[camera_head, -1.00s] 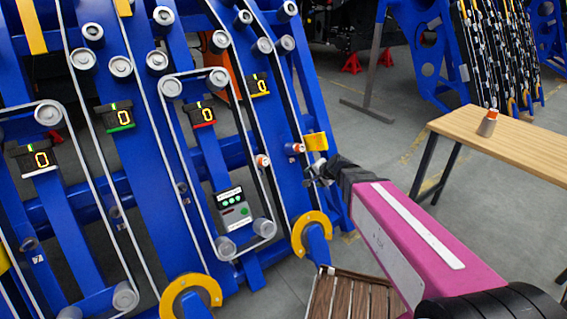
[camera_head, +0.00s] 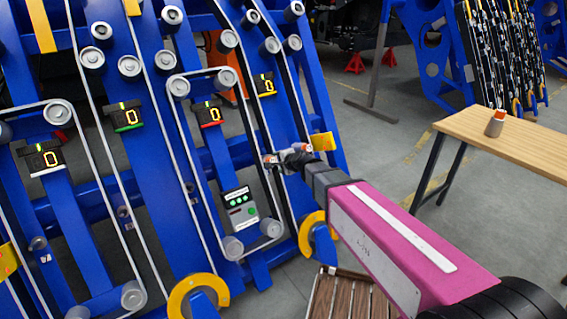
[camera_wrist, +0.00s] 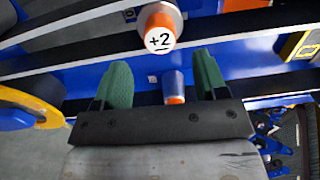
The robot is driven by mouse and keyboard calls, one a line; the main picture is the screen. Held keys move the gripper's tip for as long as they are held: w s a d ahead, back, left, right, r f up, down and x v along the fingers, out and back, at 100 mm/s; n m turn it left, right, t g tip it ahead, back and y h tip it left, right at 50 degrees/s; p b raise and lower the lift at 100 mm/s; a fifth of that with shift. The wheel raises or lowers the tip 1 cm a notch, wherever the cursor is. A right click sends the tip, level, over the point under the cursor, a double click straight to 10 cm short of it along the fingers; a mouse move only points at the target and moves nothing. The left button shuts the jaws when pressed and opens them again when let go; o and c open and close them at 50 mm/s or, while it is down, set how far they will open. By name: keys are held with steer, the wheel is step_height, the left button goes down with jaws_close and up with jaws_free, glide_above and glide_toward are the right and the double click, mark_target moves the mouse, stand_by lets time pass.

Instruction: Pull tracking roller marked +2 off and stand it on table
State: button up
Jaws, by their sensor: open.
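The roller marked +2 (camera_wrist: 160,28), with a white face and an orange band, sits on the blue frame in the wrist view, just beyond my fingertips. My gripper (camera_wrist: 163,76) is open, its green fingers apart and nothing clasped between them. A second grey roller with an orange end (camera_wrist: 174,88) shows between the fingers, set farther back. In the head view my gripper (camera_head: 287,158) is up against the frame and covers most of the rollers there. The wooden table (camera_head: 540,143) is at the right, with one orange-topped grey roller (camera_head: 495,124) standing on it.
The blue chassis (camera_head: 175,200) carries belts, pulleys, several displays reading 0 and a grey control box (camera_head: 240,207). A yellow block (camera_head: 322,141) and a yellow arc (camera_head: 312,235) are close to my gripper. The table top around the standing roller is clear.

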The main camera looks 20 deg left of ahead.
mark_target(273, 161)
steer(key=x, duration=0.7)
steer(key=shift+w+a+f, duration=0.15)
steer(key=shift+w+a, duration=0.1)
steer(key=shift+a, duration=0.05)
steer(key=c, duration=0.7)
